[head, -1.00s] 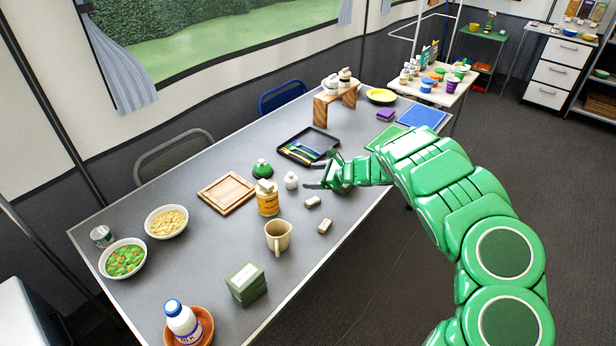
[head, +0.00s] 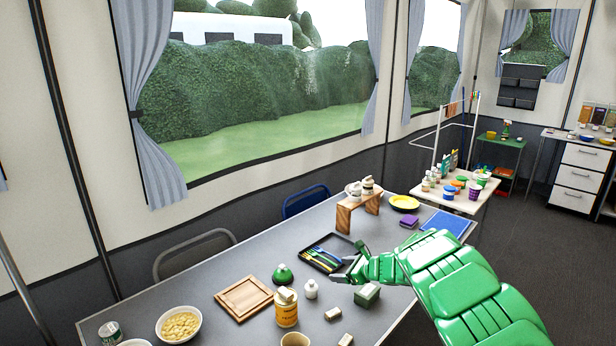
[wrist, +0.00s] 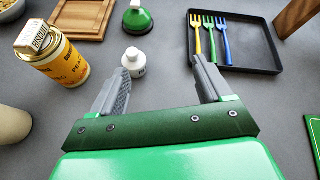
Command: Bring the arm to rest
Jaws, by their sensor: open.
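My gripper (head: 343,269) is open and empty above the grey table (head: 228,272), in front of the black tray (head: 341,263). In the wrist view my gripper (wrist: 163,67) has its two grey fingers spread. A small white bottle (wrist: 134,63) stands beyond the left fingertip, and bare table shows between the fingers. My green arm reaches in from the lower right of the head view, bent and stretched out over the table's right side. It hides part of the table behind it.
A yellow can (head: 287,312), a green-topped flask (head: 283,275) and a wooden board (head: 243,298) stand left of my gripper. A green box (head: 367,296) shows just below my arm. A wooden stand (head: 357,210) is farther back. Floor on the right is open.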

